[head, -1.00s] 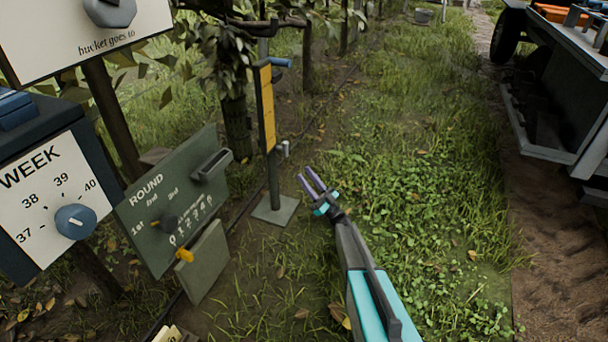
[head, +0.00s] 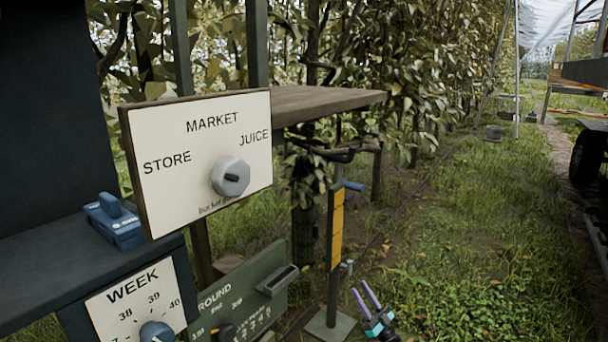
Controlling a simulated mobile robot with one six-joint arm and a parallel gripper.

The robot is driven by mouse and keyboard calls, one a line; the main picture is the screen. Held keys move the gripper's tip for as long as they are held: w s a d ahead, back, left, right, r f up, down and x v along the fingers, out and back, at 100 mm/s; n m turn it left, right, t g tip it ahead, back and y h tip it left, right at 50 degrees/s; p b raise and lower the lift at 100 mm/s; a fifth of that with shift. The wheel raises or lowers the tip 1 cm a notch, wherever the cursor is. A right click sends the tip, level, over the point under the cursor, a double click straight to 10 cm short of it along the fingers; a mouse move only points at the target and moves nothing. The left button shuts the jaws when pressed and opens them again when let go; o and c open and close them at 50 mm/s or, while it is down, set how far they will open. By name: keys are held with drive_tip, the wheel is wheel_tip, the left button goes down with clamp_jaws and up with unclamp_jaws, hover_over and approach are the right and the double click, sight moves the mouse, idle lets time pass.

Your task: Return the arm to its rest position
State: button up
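My gripper (head: 367,300) shows at the bottom of the head view, right of centre, with two purple fingers and a teal body. The fingers are spread apart with nothing between them. The rest of my arm is below the picture's edge. The gripper appears just right of the post with the yellow panel (head: 337,228); I cannot tell the distance between them.
A white MARKET/STORE/JUICE board (head: 192,135) with a grey knob (head: 230,177) stands at left. Below are a WEEK dial board (head: 133,297), a green ROUND board (head: 240,297) and a blue device (head: 115,222) on a dark shelf. Open grass (head: 490,225) lies right.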

drive_tip(key=s+a+r+m+t+h+p, duration=0.1)
drive_tip(key=s+a+r+m+h+p, duration=0.25)
drive_tip(key=r+h+p, duration=0.55)
drive_tip(key=s+a+r+m+h+p, duration=0.3)
drive_tip(key=a+r+m+p, duration=0.15)
drive_tip(key=p, duration=0.85)
drive_tip(key=s+d+f+m+g+h+p, duration=0.1)
drive_tip(key=s+f+g+h+p, duration=0.2)
drive_tip(key=s, duration=0.5)
drive_tip(key=s+d+f+m+g+h+p, duration=0.1)
drive_tip(key=s+d+f+g+h+p, duration=0.1)
drive_tip(key=s+g+p, duration=0.5)
drive_tip(key=s+d+f+m+g+h+p, duration=0.1)
drive_tip(key=s+f+g+h+p, duration=0.15)
drive_tip(key=s, duration=0.65)
drive_tip(key=s+r+n+g, duration=0.1)
drive_tip(key=s+g, duration=0.5)
drive_tip(key=s, duration=0.9)
drive_tip(key=s+r+n+g+p, duration=0.1)
drive_tip(key=s+g, duration=0.6)
drive_tip(key=s, duration=0.8)
drive_tip(key=shift+a+r, duration=0.3)
drive_tip(key=shift+a, duration=0.1)
